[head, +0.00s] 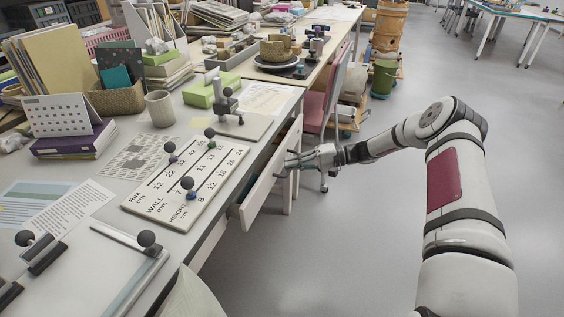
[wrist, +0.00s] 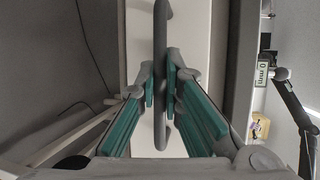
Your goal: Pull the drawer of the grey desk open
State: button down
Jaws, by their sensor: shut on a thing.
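The grey desk (head: 213,240) runs along the left of the head view. Its drawer (head: 262,189) has a pale front that stands out from the desk edge, so it is partly open. My gripper (head: 284,165) is at the drawer front, reaching in from the right. In the wrist view the drawer front (wrist: 196,35) is a pale panel with a dark grey bar handle (wrist: 161,25) running up the picture. The teal finger pads of my gripper (wrist: 160,88) sit on both sides of the handle, shut on it.
A marked board (head: 205,160) with several dark-knobbed pieces lies on the desk. A mug (head: 160,108), books and papers stand behind it. A red chair (head: 318,108) and a green bucket (head: 383,78) are beyond the drawer. The floor (head: 340,240) in front is clear.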

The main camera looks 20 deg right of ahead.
jog(key=s+d+b, duration=0.1)
jog(key=s+d, duration=0.7)
jog(key=d, duration=0.3)
jog(key=s+d+b, duration=0.1)
jog(key=s+d, duration=0.7)
jog(key=d, duration=0.3)
jog(key=shift+s+d+b, duration=0.2)
jog(key=shift+d+b, duration=0.15)
jog(key=shift+d, duration=0.05)
jog(key=c, duration=1.7)
grip_release()
jog(key=v, duration=1.2)
